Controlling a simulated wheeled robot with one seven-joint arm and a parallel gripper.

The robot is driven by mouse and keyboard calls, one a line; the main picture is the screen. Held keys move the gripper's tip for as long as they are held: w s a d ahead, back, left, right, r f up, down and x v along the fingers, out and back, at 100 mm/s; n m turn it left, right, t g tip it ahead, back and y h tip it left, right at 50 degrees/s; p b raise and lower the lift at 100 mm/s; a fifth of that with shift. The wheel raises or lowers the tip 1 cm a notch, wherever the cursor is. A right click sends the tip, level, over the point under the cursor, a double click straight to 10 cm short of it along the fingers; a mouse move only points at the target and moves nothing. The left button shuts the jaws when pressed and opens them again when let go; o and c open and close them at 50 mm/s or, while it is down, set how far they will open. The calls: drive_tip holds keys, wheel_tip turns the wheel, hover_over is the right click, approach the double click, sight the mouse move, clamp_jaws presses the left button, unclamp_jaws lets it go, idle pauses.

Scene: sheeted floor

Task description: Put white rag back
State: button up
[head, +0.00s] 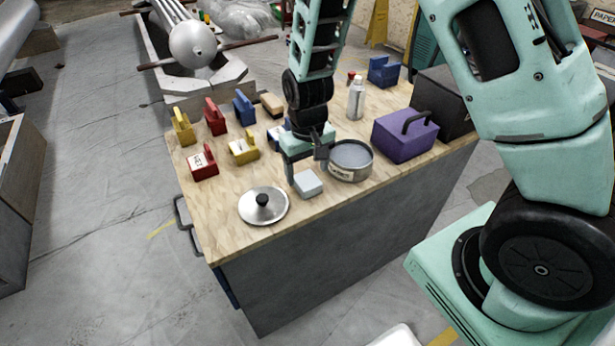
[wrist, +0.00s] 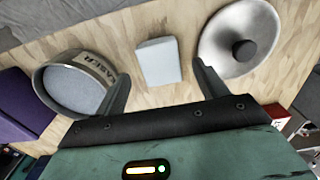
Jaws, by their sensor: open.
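The white rag (head: 307,183) is a small, pale folded block lying on the wooden worktop, between the round metal tin (head: 350,174) and a silver lid (head: 263,207). It also shows in the wrist view (wrist: 158,62), ahead of the space between the fingers. My gripper (head: 305,164) is open and empty, pointing down just behind the rag. In the wrist view its fingers (wrist: 162,72) are spread wider than the rag. The tin (wrist: 75,86) is open, with a grey surface inside and a label on its side. The lid (wrist: 238,50) has a black knob.
Several red, yellow and blue handled blocks (head: 204,163) stand at the left and back of the worktop. A purple box (head: 404,137) with a black handle is at the right. A silver bottle (head: 356,99) stands behind the tin. Bare wood shows at the front edge (head: 225,249).

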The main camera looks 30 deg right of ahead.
sight(307, 180)
wheel_tip(307, 180, up, 8)
drive_tip(key=f, duration=0.1)
drive_tip(key=s+a+r+n, duration=0.2)
drive_tip(key=s+a+r, duration=0.1)
drive_tip(key=s, duration=0.4)
drive_tip(key=s+a+r+n, duration=0.2)
drive_tip(key=s+a+r, duration=0.2)
drive_tip(key=s, duration=0.4)
drive_tip(key=s+a+r+n, duration=0.3)
drive_tip(key=s+a, duration=0.1)
drive_tip(key=s, duration=0.3)
drive_tip(key=shift+s+r+y, duration=0.3)
drive_tip(key=shift+s, duration=0.05)
wheel_tip(307, 180, up, 5)
drive_tip(key=p, duration=0.5)
drive_tip(key=shift+p, duration=0.3)
